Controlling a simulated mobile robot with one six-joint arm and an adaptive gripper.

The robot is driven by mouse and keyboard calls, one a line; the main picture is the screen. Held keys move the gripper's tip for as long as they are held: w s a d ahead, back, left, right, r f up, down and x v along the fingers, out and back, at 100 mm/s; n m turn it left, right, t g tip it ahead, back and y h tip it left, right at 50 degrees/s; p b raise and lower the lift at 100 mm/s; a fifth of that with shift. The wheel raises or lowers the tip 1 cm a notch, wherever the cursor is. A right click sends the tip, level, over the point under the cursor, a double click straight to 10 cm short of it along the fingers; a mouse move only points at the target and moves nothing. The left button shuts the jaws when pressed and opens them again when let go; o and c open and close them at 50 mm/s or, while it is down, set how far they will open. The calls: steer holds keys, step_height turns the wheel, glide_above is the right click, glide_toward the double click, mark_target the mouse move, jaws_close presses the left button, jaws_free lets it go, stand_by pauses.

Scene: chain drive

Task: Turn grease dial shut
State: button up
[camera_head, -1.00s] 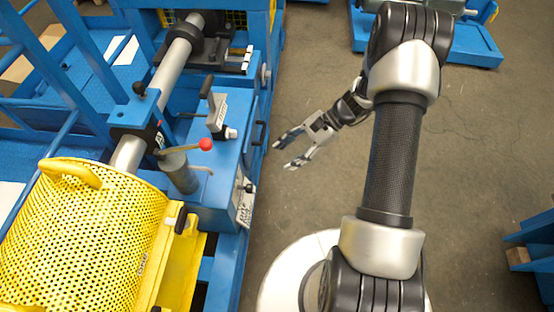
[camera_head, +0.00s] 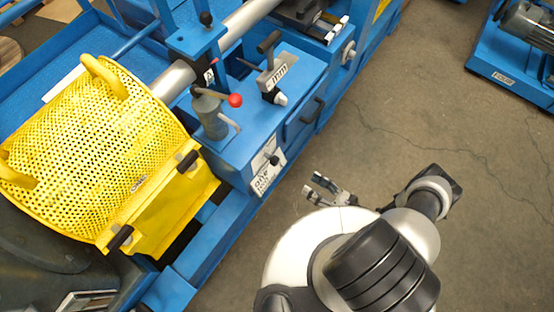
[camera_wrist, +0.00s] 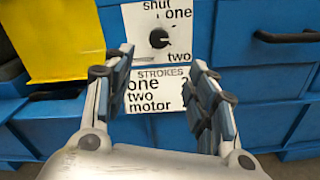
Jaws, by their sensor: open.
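The grease dial (camera_wrist: 159,39) is a small black knob on a white plate in the wrist view. The plate is marked "shut" above, "one" at upper right and "two" at lower right. The knob's exact pointer direction is hard to tell. My gripper (camera_wrist: 160,95) is open and empty, its two fingers on either side of the label below the dial. It is short of the panel and lower than the dial. In the head view my gripper (camera_head: 318,190) is right of the blue cabinet's labelled face (camera_head: 267,165), where the dial is small.
A "strokes" label (camera_wrist: 155,90) sits under the dial plate. A dark drawer handle (camera_wrist: 287,36) sticks out at right, and a yellow panel (camera_wrist: 62,35) is at left. A red-knobbed lever (camera_head: 235,100) stands on the cabinet top. Bare floor (camera_head: 400,130) lies to the right.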

mark_target(277, 163)
steer(key=b+x, duration=0.2)
steer(key=x, duration=1.5)
steer(key=shift+a+r, duration=0.1)
steer(key=shift+c, duration=0.4)
steer(key=c, duration=1)
